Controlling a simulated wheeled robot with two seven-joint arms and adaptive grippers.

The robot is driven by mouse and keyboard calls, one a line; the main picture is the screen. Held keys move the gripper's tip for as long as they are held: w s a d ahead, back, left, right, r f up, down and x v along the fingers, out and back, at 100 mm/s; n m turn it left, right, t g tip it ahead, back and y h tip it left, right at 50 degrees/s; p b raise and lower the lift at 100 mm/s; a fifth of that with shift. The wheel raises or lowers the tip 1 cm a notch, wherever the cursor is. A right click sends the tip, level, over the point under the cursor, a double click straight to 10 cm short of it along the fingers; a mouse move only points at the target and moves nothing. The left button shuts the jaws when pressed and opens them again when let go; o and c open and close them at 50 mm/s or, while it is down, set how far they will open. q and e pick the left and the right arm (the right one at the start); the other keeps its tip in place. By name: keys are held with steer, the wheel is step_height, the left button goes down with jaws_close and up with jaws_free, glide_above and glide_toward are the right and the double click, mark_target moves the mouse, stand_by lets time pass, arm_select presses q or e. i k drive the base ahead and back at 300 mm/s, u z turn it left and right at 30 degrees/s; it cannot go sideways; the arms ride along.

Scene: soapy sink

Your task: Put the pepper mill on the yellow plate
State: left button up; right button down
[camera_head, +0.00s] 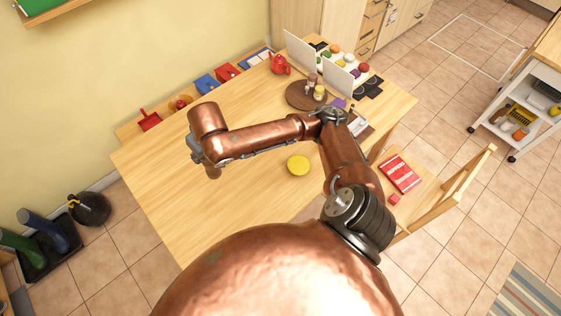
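The yellow plate (298,165) lies flat on the wooden table, near its middle. A copper arm of mine, rooted at the right, reaches left across the table. Its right gripper end (210,170) is over the left half of the table, left of the plate; the fingers are too small and hidden to read. A brown round tray (293,97) at the back holds a small brownish upright thing (311,79), possibly the pepper mill, and a yellow-topped jar (320,92). My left gripper is not in view.
A red teapot (279,64) stands at the back edge near blue and red bins (207,83). White panels (338,78) and a tray of colourful round items stand at the back right. A chair with a red book (400,173) is right of the table. The table's front left is clear.

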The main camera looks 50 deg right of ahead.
mark_target(299, 164)
steer(key=u, duration=1.4)
steer(key=k, duration=0.75)
steer(key=z, duration=1.7)
